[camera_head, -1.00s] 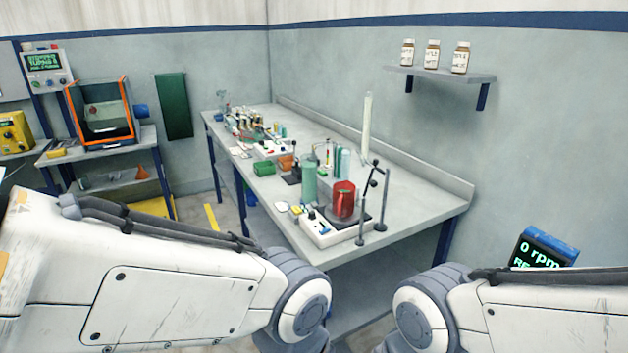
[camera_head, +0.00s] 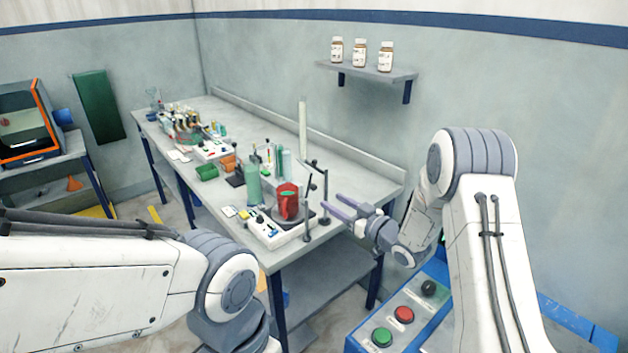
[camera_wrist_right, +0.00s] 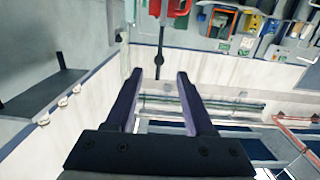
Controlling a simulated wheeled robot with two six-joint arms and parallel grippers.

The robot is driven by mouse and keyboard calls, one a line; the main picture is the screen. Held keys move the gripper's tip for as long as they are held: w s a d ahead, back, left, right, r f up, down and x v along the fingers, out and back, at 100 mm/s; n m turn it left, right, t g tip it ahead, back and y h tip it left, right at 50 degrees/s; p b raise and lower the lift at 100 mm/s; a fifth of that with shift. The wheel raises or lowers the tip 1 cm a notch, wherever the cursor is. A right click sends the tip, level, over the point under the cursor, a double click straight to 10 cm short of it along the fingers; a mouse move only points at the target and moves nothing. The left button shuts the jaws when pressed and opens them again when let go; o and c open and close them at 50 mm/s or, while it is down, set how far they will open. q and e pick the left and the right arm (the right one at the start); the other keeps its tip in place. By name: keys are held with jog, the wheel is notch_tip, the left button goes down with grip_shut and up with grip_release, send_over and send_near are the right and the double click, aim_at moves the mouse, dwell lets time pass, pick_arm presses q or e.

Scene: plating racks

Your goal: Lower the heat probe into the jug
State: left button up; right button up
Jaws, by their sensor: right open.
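The red jug (camera_head: 288,206) stands on a white hotplate unit with a dark top (camera_head: 268,230) near the bench's front right corner. Its opening looks greenish. Two dark stands (camera_head: 308,200) rise right of the jug; a thin dark rod hangs near them, perhaps the heat probe, but I cannot tell surely. In the right wrist view the red jug (camera_wrist_right: 168,6) shows at the top edge, with a dark rod (camera_wrist_right: 160,50) below it. My right gripper (camera_head: 330,200) is open and empty, right of the stands, fingers pointing left toward them. My left gripper is out of view.
A green cylinder (camera_head: 253,184) stands left of the jug. Racks and small boxes (camera_head: 207,172) fill the bench's far part. A wall shelf with jars (camera_head: 366,72) hangs above. A blue control box with buttons (camera_head: 402,318) is below my right arm.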

aim_at(316, 188)
jog(key=shift+y, duration=0.3)
jog(key=p+x, duration=0.1)
jog(key=x, duration=0.3)
jog(key=p+x, duration=0.2)
jog(key=x, duration=0.2)
jog(key=shift+w+a+r+p, duration=0.1)
jog(key=shift+w+r+p, duration=0.2)
jog(key=shift+w, duration=0.1)
jog(key=shift+w+a+f, duration=0.15)
jog(key=shift+w+a, duration=0.3)
jog(key=shift+w, duration=0.1)
grip_shut()
jog(key=shift+d, duration=0.15)
